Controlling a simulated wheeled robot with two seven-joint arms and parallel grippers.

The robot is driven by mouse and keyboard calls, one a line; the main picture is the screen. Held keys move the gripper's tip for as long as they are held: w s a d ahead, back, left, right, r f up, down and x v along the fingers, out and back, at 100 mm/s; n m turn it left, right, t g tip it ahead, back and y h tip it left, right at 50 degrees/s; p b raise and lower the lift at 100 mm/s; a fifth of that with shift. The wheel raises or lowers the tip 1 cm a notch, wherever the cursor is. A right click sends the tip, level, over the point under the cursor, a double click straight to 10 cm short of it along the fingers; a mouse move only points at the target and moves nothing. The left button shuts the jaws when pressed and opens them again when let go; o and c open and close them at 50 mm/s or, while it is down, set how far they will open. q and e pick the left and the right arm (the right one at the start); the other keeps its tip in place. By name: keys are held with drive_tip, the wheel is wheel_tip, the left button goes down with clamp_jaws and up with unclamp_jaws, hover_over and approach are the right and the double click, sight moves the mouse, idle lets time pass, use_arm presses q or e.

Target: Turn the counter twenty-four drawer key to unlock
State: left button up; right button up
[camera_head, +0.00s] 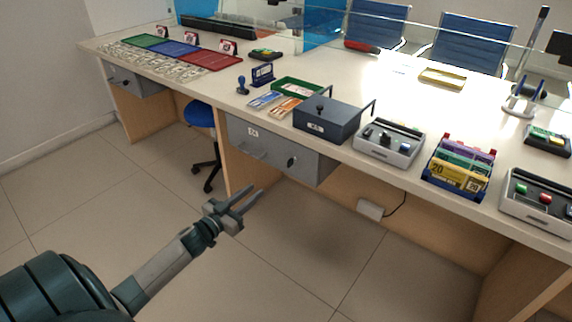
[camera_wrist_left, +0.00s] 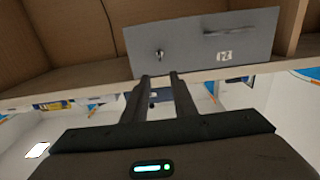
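In the left wrist view the drawer front (camera_wrist_left: 190,42) appears upside down, with the key (camera_wrist_left: 159,55) just beyond my fingertips. My left gripper (camera_head: 256,194) is open and empty, its two fingers apart and pointing toward the drawer; it also shows in the left wrist view (camera_wrist_left: 159,76). The drawer looks shut. My right gripper is out of view.
A similar grey drawer (camera_head: 137,80) is at the far left. On the counter (camera_head: 400,100) stand a dark box (camera_head: 327,119), a grey device (camera_head: 388,143) and a banknote rack (camera_head: 460,166). A blue stool (camera_head: 200,113) stands behind. The floor before the drawer is clear.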

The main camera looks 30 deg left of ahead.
sight(291, 162)
use_arm(q)
drive_tip(key=shift+w, duration=0.1)
